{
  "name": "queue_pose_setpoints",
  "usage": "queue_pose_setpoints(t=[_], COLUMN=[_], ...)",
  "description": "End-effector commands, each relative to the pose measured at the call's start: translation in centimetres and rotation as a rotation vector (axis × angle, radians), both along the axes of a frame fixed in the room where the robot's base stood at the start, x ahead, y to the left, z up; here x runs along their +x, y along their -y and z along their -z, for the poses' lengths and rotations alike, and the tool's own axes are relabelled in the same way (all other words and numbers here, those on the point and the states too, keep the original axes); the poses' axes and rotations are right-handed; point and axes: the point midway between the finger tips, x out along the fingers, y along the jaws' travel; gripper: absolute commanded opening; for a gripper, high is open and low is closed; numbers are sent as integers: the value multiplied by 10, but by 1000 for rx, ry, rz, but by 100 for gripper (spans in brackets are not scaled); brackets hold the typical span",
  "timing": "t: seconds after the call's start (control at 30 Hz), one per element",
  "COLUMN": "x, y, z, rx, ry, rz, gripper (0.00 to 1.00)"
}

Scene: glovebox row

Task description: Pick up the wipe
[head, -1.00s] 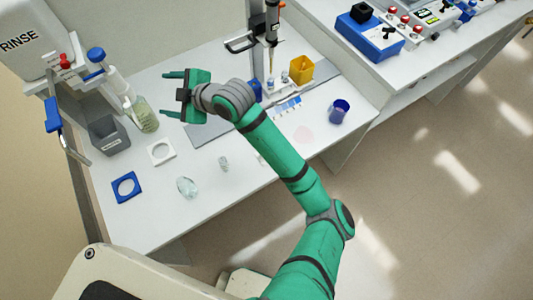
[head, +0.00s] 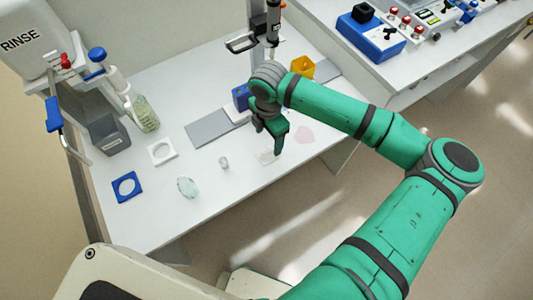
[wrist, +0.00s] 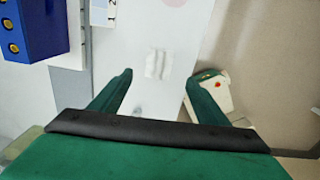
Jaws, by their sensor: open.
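A small pale, creased piece, which looks like the wipe (head: 265,156), lies flat on the white bench near its front edge. In the wrist view the wipe (wrist: 157,64) is ahead of my fingertips and roughly between their lines. My gripper (head: 277,147) points down above the bench, just behind and right of the wipe in the head view. In the wrist view my gripper (wrist: 167,77) has its two fingers wide apart with nothing between them. The height of the fingertips above the wipe is hard to tell.
A blue block with yellow-ringed holes (wrist: 35,30) is at the wrist view's upper left. A pink round patch (head: 304,134) lies right of my gripper. A small clear cup (head: 224,163) and a crumpled translucent piece (head: 187,187) are to the left. The bench edge is close.

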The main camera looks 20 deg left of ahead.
Motion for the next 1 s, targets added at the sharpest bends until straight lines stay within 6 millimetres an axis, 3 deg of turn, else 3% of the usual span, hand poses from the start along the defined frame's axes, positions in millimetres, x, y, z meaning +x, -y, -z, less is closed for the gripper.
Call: queue_pose_setpoints(t=[0.2, 0.47, 0.73, 1.0], x=[0, -1, -2, -2], y=[2, -2, -6, -5], z=[32, 49, 86, 95], rx=[2, 4, 4, 5], ry=[-1, 0, 0, 2], rz=[6, 1, -1, 0], gripper=[69, 69, 69, 69])
